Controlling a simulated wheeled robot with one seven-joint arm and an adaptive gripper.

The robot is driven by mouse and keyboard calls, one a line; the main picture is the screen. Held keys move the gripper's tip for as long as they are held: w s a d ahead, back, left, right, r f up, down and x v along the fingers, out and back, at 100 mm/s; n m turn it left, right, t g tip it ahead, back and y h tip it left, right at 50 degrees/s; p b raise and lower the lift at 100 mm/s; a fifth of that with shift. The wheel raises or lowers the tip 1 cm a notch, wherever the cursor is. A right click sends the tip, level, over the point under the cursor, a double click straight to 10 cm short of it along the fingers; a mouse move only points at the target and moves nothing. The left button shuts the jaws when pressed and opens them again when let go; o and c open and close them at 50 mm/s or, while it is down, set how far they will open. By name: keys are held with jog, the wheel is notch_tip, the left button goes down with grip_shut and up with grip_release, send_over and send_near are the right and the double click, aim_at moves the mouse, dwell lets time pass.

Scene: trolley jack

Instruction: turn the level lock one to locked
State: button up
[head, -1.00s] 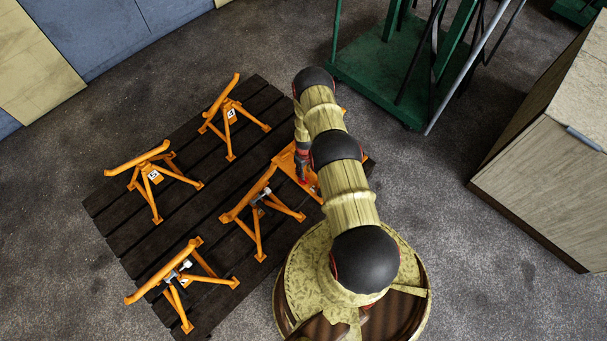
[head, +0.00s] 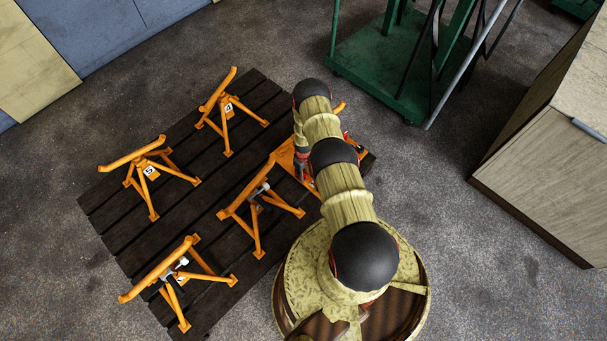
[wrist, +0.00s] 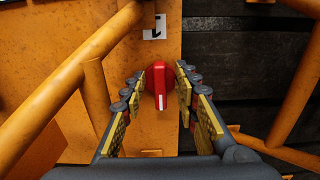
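The level lock is a red knob (wrist: 159,84) with a white mark at its lower end, on an orange plate, in the middle of the wrist view. Its long handle points straight down in that view. My gripper (wrist: 161,88) is open, with one finger on each side of the knob and a gap visible on both sides. In the head view the orange plate (head: 288,158) lies on the dark pallet, partly hidden by my arm. The knob itself cannot be made out there.
Several orange stands surround the plate on the dark slatted pallet (head: 190,225); one is close left (head: 259,205). Orange tubes (wrist: 66,72) run near my fingers. A green trolley (head: 385,65) stands behind, and a wooden cabinet (head: 540,175) at the right.

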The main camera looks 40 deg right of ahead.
jog(key=shift+c, duration=1.1)
grip_shut()
jog(key=shift+m, duration=0.4)
jog(key=m, duration=0.5)
jog(key=shift+a+m, duration=0.25)
jog(key=shift+m, duration=0.05)
jog(key=m, duration=0.6)
jog(key=shift+w+a, duration=0.15)
jog(key=shift+w, duration=0.05)
jog(key=m, duration=0.5)
jog(key=shift+w, duration=0.2)
jog(key=shift+m, duration=0.4)
